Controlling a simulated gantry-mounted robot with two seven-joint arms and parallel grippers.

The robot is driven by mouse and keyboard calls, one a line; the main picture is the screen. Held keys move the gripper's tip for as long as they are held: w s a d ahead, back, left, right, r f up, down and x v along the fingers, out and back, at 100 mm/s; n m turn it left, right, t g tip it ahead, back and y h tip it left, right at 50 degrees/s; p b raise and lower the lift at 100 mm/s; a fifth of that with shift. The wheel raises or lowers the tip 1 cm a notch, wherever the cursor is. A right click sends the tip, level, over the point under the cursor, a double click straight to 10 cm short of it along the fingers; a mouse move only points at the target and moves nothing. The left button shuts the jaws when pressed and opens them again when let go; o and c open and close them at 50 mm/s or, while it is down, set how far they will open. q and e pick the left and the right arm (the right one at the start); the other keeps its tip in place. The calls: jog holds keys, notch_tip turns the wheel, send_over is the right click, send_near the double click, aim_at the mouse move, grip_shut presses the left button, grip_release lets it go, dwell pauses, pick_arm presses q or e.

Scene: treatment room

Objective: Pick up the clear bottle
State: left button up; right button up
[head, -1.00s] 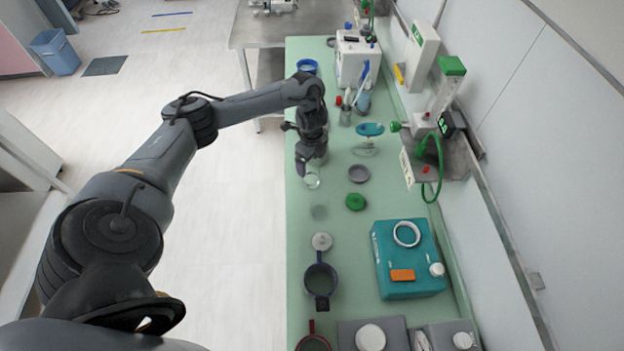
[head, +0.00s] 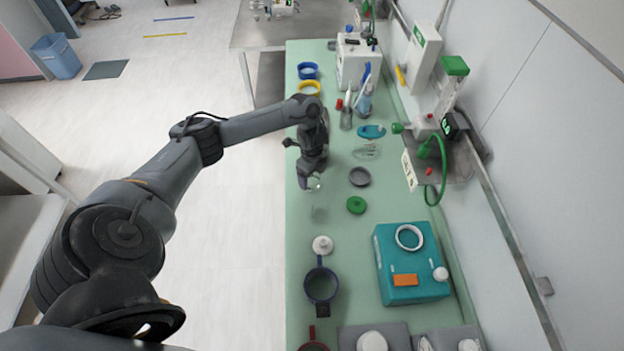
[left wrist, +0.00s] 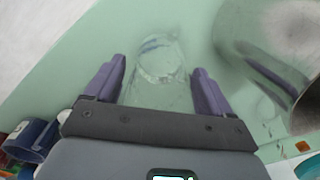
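The clear bottle (left wrist: 158,75) lies between my left gripper's two purple fingers in the left wrist view. It is see-through and spans most of the gap, so contact is hard to judge. In the head view, a bit of the clear bottle (head: 314,184) shows below and beside my left gripper (head: 308,182), over the green bench top. The gripper hides the rest. The fingers stand well apart, but I cannot tell whether they grip the bottle. My right gripper is not in view.
On the green bench (head: 300,225), a grey dish (head: 360,176) and green lid (head: 356,205) lie right of the gripper. A wall runs along the right.

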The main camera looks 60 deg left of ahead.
pick_arm(q)
jog(key=c, duration=1)
jog(key=shift+o, duration=0.2)
jog(key=shift+r, duration=0.2)
jog(key=shift+r, duration=0.85)
jog(key=shift+w+d+r+p, duration=0.55)
jog(key=shift+d+r+p, duration=0.5)
jog(key=shift+d+r, duration=0.65)
jog(key=shift+w+d+r+p, duration=0.55)
jog(key=shift+d+r+p, duration=0.6)
jog(key=shift+d, duration=0.85)
jog(key=shift+w+d+r+p, duration=0.55)
jog(key=shift+d+r+p, duration=0.4)
jog(key=shift+d+r, duration=0.8)
jog(key=shift+d+f, duration=0.1)
jog(key=shift+d, duration=0.1)
